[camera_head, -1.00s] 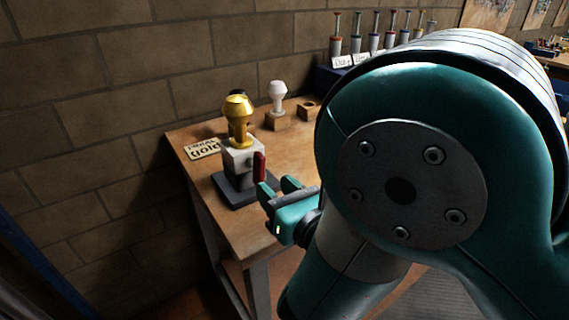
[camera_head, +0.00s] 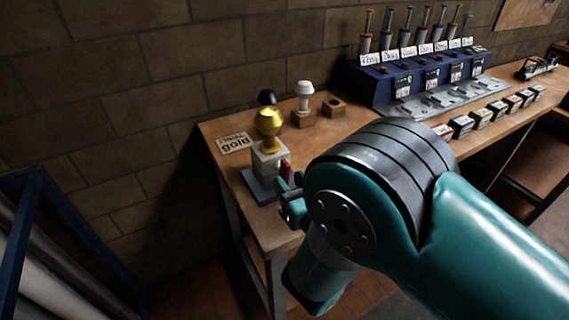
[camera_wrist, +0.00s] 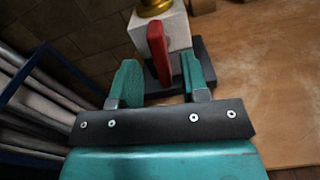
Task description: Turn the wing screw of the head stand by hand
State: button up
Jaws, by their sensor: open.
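The head stand (camera_head: 268,160) is a pale block on a dark base near the table's left end, with a gold head (camera_head: 269,124) on top. Its wing screw is a red wing (camera_head: 286,169) on the block's side. In the wrist view the red wing (camera_wrist: 157,52) stands upright between and beyond the fingertips, in front of the white block (camera_wrist: 177,30). My gripper (camera_wrist: 161,82) is open, with a green finger on each side of the wing's line and a gap to each. In the head view my gripper (camera_head: 287,200) is partly hidden by my arm.
A card (camera_head: 234,143) lies left of the stand. A white head on a wooden block (camera_head: 304,118) and an empty wooden block (camera_head: 334,107) stand behind. A blue rack (camera_head: 372,86) with several plungers fills the back right. The brick wall is close behind the table.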

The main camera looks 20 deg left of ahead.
jog(key=shift+w+a+r+p, duration=0.2)
jog(key=shift+w+p, duration=0.05)
jog(key=shift+p, duration=2.25)
